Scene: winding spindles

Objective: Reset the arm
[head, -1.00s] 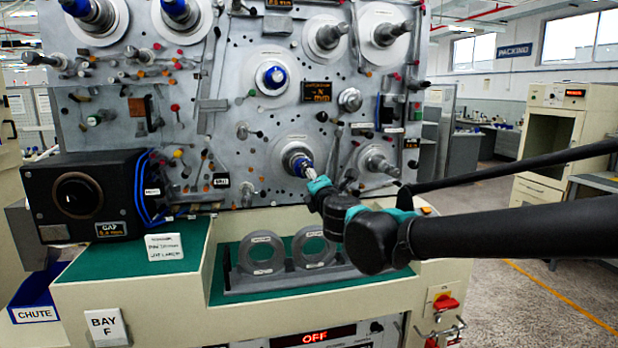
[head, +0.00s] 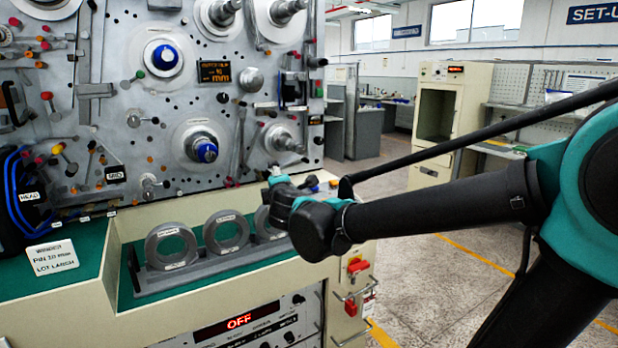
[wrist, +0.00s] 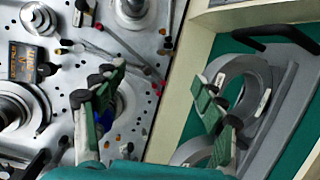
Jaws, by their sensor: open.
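My gripper (wrist: 157,100) is open in the wrist view, with its two green-padded fingers spread wide and nothing between them. In the head view its teal and black end (head: 278,178) is in front of the winding panel's lower edge, right of and below the lower blue-nosed spindle (head: 203,150) and apart from it. The fingers are hard to make out there. My black and teal arm reaches in from the right. In the wrist view the left finger partly hides a blue spindle nose (wrist: 124,106).
Grey rings (head: 171,246) stand in a rack on the green shelf just below my gripper; the right one is partly hidden by my wrist. The grey panel (head: 130,95) carries more spindles and pins. A red switch (head: 357,266) is on the front. Open floor (head: 430,270) lies right.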

